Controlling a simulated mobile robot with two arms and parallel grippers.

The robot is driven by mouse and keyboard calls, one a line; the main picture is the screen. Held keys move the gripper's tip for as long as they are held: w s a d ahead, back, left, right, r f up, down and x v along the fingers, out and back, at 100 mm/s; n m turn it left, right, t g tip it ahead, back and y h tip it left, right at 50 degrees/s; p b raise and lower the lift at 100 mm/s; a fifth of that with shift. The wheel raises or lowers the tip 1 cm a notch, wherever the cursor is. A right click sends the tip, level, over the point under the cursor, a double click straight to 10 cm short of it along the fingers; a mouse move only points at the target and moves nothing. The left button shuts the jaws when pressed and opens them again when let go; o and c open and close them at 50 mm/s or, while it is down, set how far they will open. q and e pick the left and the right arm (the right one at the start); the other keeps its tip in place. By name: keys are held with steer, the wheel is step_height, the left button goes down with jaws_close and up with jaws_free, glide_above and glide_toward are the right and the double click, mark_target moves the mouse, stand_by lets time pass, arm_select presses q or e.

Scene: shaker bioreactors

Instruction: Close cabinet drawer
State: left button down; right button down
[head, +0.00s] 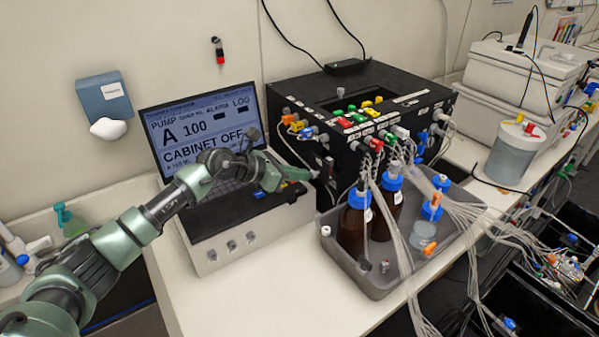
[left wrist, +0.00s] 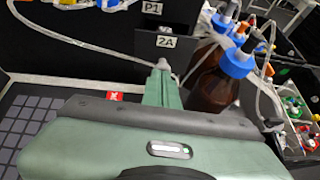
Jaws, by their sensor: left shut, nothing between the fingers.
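The black cabinet (head: 345,95) stands on the white bench, its top and front crowded with coloured connectors. In the left wrist view, a dark panel labelled 2A (left wrist: 165,42) sits below a label P1 (left wrist: 152,8); it looks like a drawer front. How far it stands out from the cabinet I cannot tell. My left gripper (head: 312,173) is shut and empty, its tips at the cabinet's lower left front. In the left wrist view, the shut fingers (left wrist: 163,68) point at the panel just below the 2A label; contact is unclear. My right gripper is not in view.
Brown bottles with blue caps (head: 355,222) stand in a grey tray (head: 375,285) close right of my left gripper, with many tubes. A control unit with a screen (head: 200,125) reading CABINET OFF lies under my left arm. Bare bench (head: 290,290) shows in front.

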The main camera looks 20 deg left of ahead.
mark_target(318, 170)
arm_select(q)
steer(key=w+d+b, duration=0.2)
steer(key=shift+w+d, duration=0.15)
steer(key=shift+w, duration=0.2)
steer(key=shift+w+d, duration=0.1)
steer(key=shift+w, duration=0.1)
steer(key=shift+s+r, duration=0.1)
steer(key=shift+r, duration=0.1)
steer(key=shift+f, duration=0.1)
